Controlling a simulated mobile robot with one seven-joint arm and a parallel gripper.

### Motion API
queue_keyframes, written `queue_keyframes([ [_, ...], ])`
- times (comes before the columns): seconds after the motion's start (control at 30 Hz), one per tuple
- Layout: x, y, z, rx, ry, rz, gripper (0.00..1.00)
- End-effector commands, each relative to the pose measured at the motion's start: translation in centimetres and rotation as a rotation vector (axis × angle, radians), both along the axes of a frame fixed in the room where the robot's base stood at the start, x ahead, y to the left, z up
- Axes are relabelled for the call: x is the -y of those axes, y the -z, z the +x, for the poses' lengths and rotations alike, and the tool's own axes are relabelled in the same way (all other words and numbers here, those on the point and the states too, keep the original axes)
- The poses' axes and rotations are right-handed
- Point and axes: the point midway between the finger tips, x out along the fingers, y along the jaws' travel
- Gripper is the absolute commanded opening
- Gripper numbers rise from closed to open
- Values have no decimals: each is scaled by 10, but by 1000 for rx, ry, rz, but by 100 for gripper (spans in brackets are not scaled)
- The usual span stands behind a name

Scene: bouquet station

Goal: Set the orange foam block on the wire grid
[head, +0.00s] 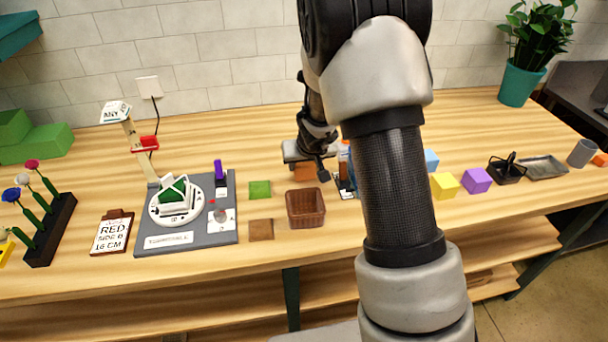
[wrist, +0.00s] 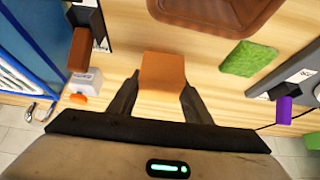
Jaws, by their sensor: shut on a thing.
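My gripper (wrist: 158,102) is shut on the orange foam block (wrist: 163,72), with one dark finger on each side of it. In the head view my gripper (head: 304,165) is at the middle of the wooden table, and part of the orange block (head: 304,173) shows under it. Whether the block touches the table I cannot tell. I cannot clearly make out a wire grid; my arm hides part of the table to the right of the gripper.
A brown basket (head: 306,206) stands just in front of my gripper. A green pad (head: 259,189) and a brown square (head: 261,230) lie to its left, beside a grey turntable station (head: 186,238). Yellow (head: 444,186) and purple (head: 477,180) blocks stand right of my arm, near a black carrier (head: 507,172).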

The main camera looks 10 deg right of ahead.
Motion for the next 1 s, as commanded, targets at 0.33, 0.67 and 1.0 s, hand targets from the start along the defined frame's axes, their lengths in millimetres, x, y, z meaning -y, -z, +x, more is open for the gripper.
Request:
queue_keyframes([
  [0.33,1,17,0,0,1,-1,24],
  [0.67,1,20,0,0,1,-1,64],
  [1.0,1,16,0,0,1,-1,64],
])
